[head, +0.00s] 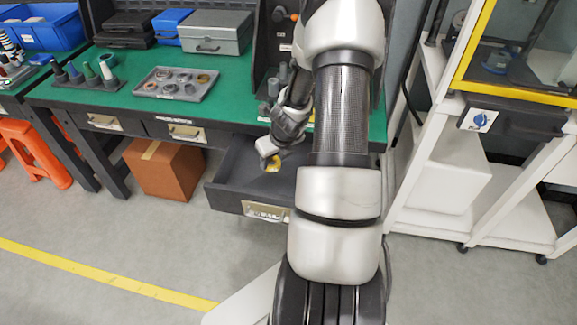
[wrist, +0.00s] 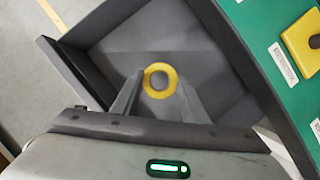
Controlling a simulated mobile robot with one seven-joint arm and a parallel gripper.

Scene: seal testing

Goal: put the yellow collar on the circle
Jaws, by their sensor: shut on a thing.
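The yellow collar (head: 273,165) is a small ring held at the tip of my gripper (head: 268,153). In the wrist view the collar (wrist: 147,82) sits between the two fingertips, its hole facing the camera. My gripper is shut on it. It is above the open dark drawer (head: 232,168) under the green bench; the grey drawer floor shows through the ring in the wrist view. I cannot make out a marked circle in either view.
The green bench top (head: 115,92) holds a grey tray (head: 165,98) of round parts and several upright cones (head: 75,76). A brown box (head: 165,172) stands on the floor left of the drawer. A white bench with a yellow-framed machine (head: 525,92) stands at right.

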